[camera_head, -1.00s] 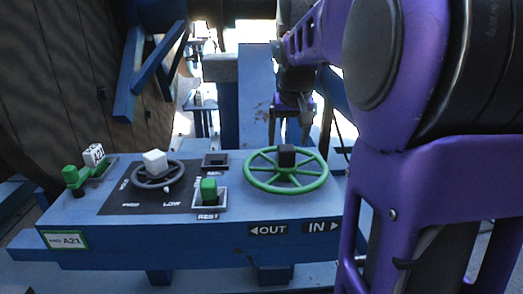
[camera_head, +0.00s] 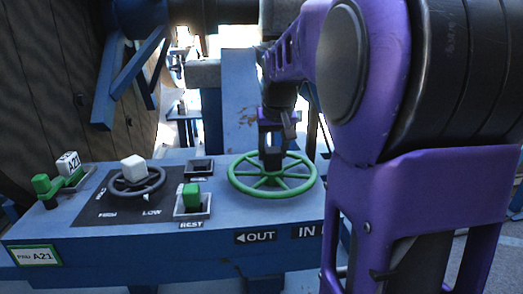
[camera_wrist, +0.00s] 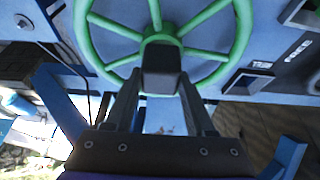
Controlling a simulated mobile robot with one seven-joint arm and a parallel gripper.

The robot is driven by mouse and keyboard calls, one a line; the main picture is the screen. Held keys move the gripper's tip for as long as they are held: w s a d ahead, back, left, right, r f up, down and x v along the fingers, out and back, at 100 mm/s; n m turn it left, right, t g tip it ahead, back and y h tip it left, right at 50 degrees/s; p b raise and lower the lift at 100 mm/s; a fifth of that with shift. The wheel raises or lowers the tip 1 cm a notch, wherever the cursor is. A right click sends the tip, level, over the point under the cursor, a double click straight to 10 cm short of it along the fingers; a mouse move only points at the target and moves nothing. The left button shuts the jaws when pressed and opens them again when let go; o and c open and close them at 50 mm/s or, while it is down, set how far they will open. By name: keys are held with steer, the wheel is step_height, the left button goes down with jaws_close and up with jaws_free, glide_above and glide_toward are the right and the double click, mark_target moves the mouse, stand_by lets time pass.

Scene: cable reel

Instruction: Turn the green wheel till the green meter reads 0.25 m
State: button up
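The green spoked wheel (camera_head: 236,184) lies flat on top of the blue console. Its dark block-shaped centre knob (camera_wrist: 162,70) shows in the wrist view. My gripper (camera_head: 271,148) is over the wheel's middle and hides most of the knob in the head view. In the wrist view my gripper's fingers (camera_wrist: 161,84) are apart, one on each side of the knob, with little gap. Firm contact cannot be made out. I cannot make out a green meter or a reading in these frames.
OUT and IN labels (camera_head: 258,237) are on the front. A large reel (camera_head: 60,90) stands at left.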

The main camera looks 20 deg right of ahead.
jaws_close()
stand_by(0.3)
steer(key=m+h, duration=0.1)
steer(key=m, duration=0.2)
steer(key=shift+m, duration=0.4)
steer(key=m+g+h, duration=0.1)
steer(key=m, duration=0.1)
steer(key=m+g+p, duration=0.1)
steer(key=m, duration=0.2)
steer(key=shift+h, duration=0.4)
steer(key=m+g, duration=0.1)
steer(key=m, duration=0.1)
steer(key=m+p, duration=0.1)
steer(key=m, duration=0.2)
steer(key=shift+r+g+h, duration=0.1)
steer(key=shift+g+h, duration=0.2)
steer(key=shift+g, duration=0.1)
steer(key=shift+m+g+p, duration=0.7)
steer(key=shift+m+p, duration=0.15)
steer(key=shift+m, duration=1.05)
steer(key=o, duration=0.8)
jaws_free()
